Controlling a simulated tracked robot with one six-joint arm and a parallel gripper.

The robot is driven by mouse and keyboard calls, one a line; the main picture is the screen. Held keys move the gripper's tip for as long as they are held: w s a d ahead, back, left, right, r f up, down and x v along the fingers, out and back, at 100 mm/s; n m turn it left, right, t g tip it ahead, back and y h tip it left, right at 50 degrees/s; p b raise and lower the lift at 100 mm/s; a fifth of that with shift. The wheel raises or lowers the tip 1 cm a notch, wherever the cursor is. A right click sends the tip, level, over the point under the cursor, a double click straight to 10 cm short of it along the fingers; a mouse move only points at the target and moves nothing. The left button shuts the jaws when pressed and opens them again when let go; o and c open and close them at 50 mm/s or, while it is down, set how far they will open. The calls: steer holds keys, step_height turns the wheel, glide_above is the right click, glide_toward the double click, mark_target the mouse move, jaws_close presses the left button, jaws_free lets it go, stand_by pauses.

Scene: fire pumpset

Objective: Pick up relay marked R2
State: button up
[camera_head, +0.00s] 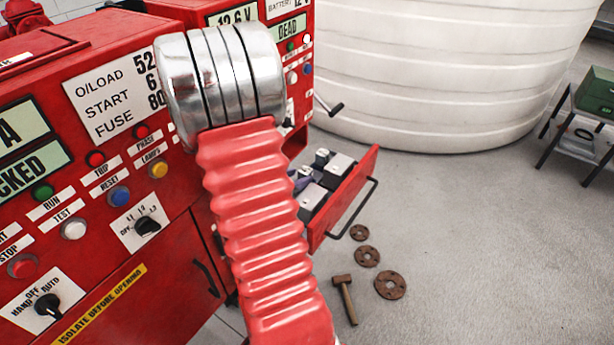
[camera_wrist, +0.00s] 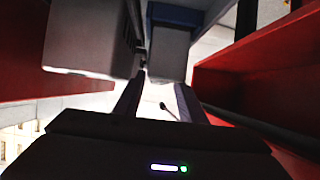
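A red drawer (camera_head: 345,200) stands open from the red cabinet in the head view. It holds pale grey-topped relays, one at the back (camera_head: 341,165) and one nearer (camera_head: 312,197). No R2 marking is legible. In the wrist view, a grey block (camera_wrist: 85,45) hangs large at upper left and another grey block (camera_wrist: 170,50) is near the middle, ahead of my fingers. My gripper (camera_wrist: 158,92) shows two dark fingers spread apart, with nothing seen held between them. It is inside or close to the drawer; my arm hides most of it in the head view.
Red drawer walls (camera_wrist: 235,75) flank my gripper in the wrist view. The cabinet front (camera_head: 110,180) carries buttons and knobs at left. A hammer (camera_head: 345,298) and rusty discs (camera_head: 390,285) lie on the floor.

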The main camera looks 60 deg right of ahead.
mark_target(302, 176)
steer(key=shift+x, duration=1.55)
steer(key=shift+s, duration=0.1)
steer(key=c, duration=0.9)
steer(key=shift+o, duration=0.2)
steer(key=shift+r, duration=0.15)
